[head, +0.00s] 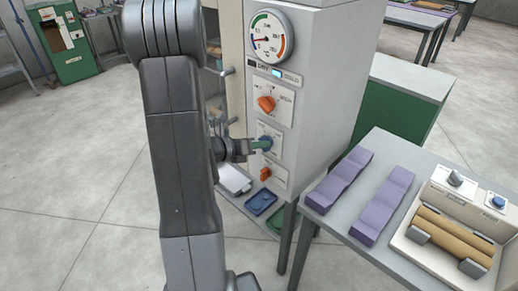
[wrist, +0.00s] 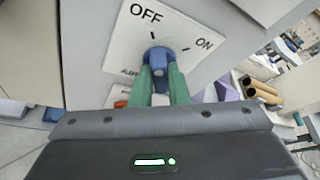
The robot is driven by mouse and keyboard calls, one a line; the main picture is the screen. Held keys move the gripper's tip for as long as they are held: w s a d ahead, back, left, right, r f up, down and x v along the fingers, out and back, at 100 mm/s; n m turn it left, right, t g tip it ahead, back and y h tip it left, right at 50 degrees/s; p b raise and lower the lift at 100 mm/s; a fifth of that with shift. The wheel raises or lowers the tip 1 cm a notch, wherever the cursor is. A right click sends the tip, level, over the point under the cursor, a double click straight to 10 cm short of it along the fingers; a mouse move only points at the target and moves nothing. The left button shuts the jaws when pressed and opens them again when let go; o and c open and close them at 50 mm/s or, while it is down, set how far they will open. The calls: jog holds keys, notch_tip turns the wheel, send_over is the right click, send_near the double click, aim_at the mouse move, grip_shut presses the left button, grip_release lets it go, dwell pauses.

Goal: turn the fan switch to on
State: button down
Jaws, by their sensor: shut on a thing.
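The switch is a blue knob (wrist: 159,58) on a white plate (wrist: 195,68) marked OFF at upper left and ON at right, each with a tick. Lettering under the knob is partly hidden, so I cannot read the name. My gripper (wrist: 161,80) has its green fingers shut on the knob, one on each side. In the head view my gripper (head: 259,145) reaches the cabinet front from the left, at the middle plate (head: 275,132). The fingers hide much of the knob, and I cannot tell exactly which mark it points to.
The grey cabinet (head: 330,90) also carries a dial gauge (head: 269,37), an orange knob (head: 267,104) above and a smaller orange knob (head: 265,174) below. Blue trays (head: 261,202) lie low beside it. A table with purple blocks (head: 340,182) and brown rolls (head: 455,235) stands at right.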

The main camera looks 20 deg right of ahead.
jog(key=m+t+b, duration=0.2)
jog(key=m+b, duration=0.1)
jog(key=b, duration=0.6)
jog(key=m+t+y+b, duration=0.1)
jog(key=m+t+b, duration=0.1)
jog(key=b, duration=0.8)
jog(key=s+m+t+y+b, duration=0.1)
jog(key=m+b, duration=0.3)
jog(key=b, duration=0.5)
jog(key=shift+d+f+m+t+b, duration=0.2)
jog(key=shift+m+t+b, duration=0.2)
jog(key=shift+t, duration=0.3)
jog(key=shift+w+r, duration=0.1)
jog(key=shift+r, duration=0.1)
jog(key=c, duration=1.4)
grip_release()
jog(key=shift+a, duration=0.1)
